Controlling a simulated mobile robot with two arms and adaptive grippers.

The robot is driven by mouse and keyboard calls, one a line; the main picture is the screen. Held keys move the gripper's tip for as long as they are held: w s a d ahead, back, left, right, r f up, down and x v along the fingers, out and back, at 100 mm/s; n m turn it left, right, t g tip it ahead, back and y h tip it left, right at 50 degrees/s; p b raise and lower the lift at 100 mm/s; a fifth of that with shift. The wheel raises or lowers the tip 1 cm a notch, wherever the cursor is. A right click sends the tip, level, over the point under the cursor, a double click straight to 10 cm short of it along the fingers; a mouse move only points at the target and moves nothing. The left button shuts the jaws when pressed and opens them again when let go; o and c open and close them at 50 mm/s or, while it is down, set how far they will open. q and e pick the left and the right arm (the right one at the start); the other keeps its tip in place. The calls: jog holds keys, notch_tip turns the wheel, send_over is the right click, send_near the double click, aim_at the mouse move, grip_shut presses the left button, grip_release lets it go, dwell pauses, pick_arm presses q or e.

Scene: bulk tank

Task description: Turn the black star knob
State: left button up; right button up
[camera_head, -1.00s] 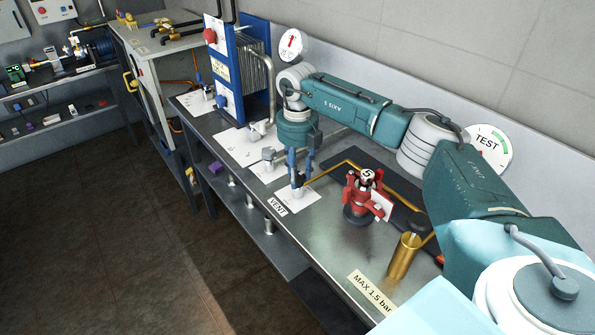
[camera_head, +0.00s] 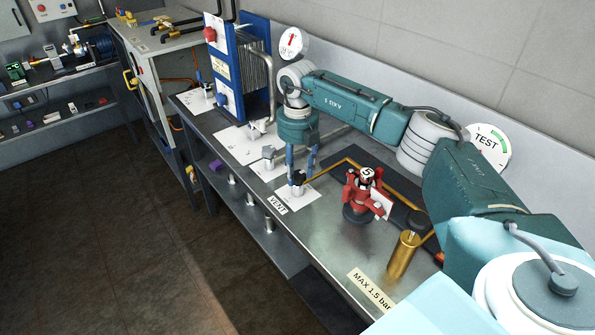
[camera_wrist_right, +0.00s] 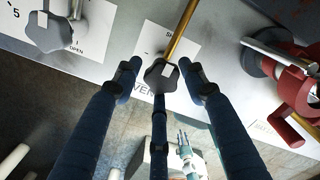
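The black star knob (camera_head: 298,178) stands on a white plate by the VENT label, at the end of a brass pipe. In the right wrist view the knob (camera_wrist_right: 161,74) lies between the blue fingers, with small gaps at the left and right fingertips. My right gripper (camera_head: 301,164) points down over the knob and is open; in the wrist view its fingers (camera_wrist_right: 160,80) are spread around the knob. A third finger comes close to the knob's near side; contact there is unclear. A small pale pronged shape low in the wrist view may be my left gripper (camera_wrist_right: 184,143).
A red clamp-like fitting (camera_head: 364,194) stands right of the knob, and a brass cylinder (camera_head: 402,255) nearer the front. The bench front (camera_head: 316,228) is clear.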

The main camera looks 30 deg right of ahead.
aim_at(298, 174)
jog(key=shift+o, duration=0.4)
jog(key=shift+f, duration=0.1)
notch_tip(298, 174, up, 12)
jog(key=shift+s, duration=0.1)
dwell(0.6)
